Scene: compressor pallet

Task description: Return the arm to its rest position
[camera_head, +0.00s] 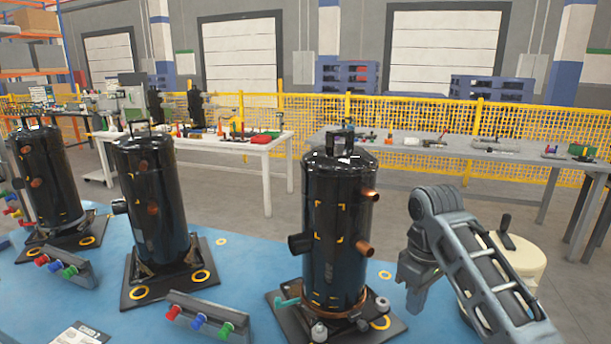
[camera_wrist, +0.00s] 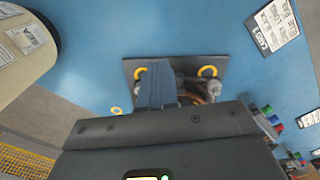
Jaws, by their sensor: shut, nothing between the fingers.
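My arm reaches in from the right edge of the head view, its upper link bent over and its end hanging down. My gripper (camera_head: 413,300) hangs to the right of the nearest black compressor (camera_head: 337,225), with a gap between them. In the wrist view its narrow fingers (camera_wrist: 156,86) are together with nothing held. Beyond them is a dark base plate (camera_wrist: 135,70) with yellow rings; my gripper hides much of it. The nearest compressor stands upright on its plate, with copper stubs on its right side.
Two more black compressors (camera_head: 152,205) (camera_head: 47,178) stand to the left on the blue pallet top (camera_head: 230,265). Racks of coloured caps (camera_head: 205,318) lie in front. A cream tank (camera_head: 520,262) is close behind my arm. Grey (camera_head: 400,150) and white workbenches (camera_head: 235,145) stand farther back.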

